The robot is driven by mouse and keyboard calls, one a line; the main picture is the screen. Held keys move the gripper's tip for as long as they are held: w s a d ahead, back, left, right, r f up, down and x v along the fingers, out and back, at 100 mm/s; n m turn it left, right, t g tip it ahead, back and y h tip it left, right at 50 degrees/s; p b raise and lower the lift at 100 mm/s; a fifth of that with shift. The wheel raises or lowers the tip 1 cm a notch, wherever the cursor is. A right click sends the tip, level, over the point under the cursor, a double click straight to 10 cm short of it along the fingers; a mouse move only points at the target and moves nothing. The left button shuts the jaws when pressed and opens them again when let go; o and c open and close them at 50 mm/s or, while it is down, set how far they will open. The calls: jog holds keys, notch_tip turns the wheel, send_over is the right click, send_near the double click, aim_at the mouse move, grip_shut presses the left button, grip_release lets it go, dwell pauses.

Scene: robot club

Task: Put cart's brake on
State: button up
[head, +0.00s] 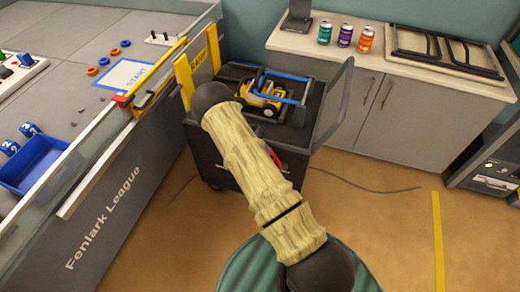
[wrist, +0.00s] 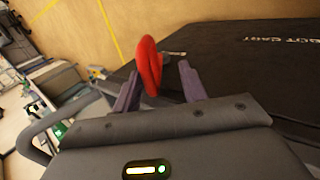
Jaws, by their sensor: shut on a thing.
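The dark robot cart (head: 210,158) stands beside the grey league table, with a yellow and blue robot (head: 262,97) on top. In the wrist view the cart's dark side (wrist: 250,50) bears white lettering that ends in "CART". A red looped lever (wrist: 151,66), seemingly the cart's brake, stands out from the cart. My gripper (wrist: 159,84) is shut on the red lever, with one purple-grey finger on each side. In the head view my arm hides the gripper, and only a bit of red (head: 276,155) shows beside it.
The league table (head: 110,215) with a blue bin (head: 35,165) fills the left. A grey cabinet (head: 345,100) with three cans stands behind the cart. A dark cable (head: 365,187) lies on the floor. The orange floor right of my arm is mostly clear.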

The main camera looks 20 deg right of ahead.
jog(key=shift+w+a+r, duration=0.1)
jog(key=shift+w+a, duration=0.05)
jog(key=v, duration=1.7)
jog(key=s+r+n+t+y, duration=0.2)
jog(key=s+r, duration=0.2)
jog(key=s, duration=0.5)
jog(key=s+r+n+t+y, duration=0.2)
jog(key=s+r+n+t, duration=0.15)
jog(key=s, duration=0.55)
jog(key=s+r+n+t+y, duration=0.15)
jog(key=s+r, duration=0.25)
jog(key=s, duration=0.5)
jog(key=w+p+v, duration=0.2)
jog(key=p+v, duration=1.3)
jog(key=shift+w+r, duration=0.3)
jog(key=shift+r, duration=0.25)
